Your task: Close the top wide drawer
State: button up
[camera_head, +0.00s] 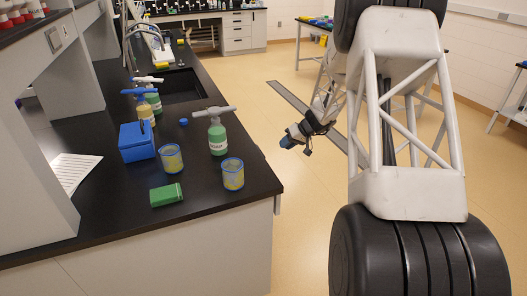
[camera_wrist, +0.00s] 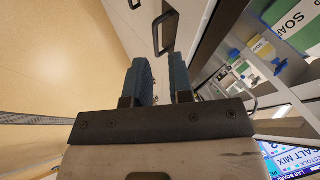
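In the wrist view, a white cabinet front (camera_wrist: 202,22) lies ahead of my gripper (camera_wrist: 161,72). It carries a dark bar handle (camera_wrist: 166,33), just beyond my fingertips; a second dark handle (camera_wrist: 135,4) shows at the top edge. I cannot tell which handle belongs to the top wide drawer, nor how far that drawer stands out. My gripper's two blue fingers are apart with nothing between them. In the head view, my gripper (camera_head: 291,138) hangs over the floor, right of the black counter and apart from it. The drawer fronts under this counter are hidden there.
The black counter (camera_head: 110,212) bears a green bottle (camera_head: 218,138), two blue-rimmed beakers (camera_head: 233,174), a blue box (camera_head: 136,141) and a green block (camera_head: 166,195). Floor (camera_head: 285,235) is clear beside it. In the wrist view, labelled goods (camera_wrist: 262,48) stand at right.

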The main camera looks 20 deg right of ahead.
jog(key=w+f+m+t+y, duration=0.1)
jog(key=w+f+m+y, duration=0.3)
jog(key=w+f+y, duration=0.3)
jog(key=shift+w+f+t, duration=0.3)
jog(key=shift+w+f, duration=0.55)
jog(key=shift+w, duration=0.25)
jog(key=shift+x, duration=3.8)
jog(key=shift+c, duration=0.2)
grip_shut()
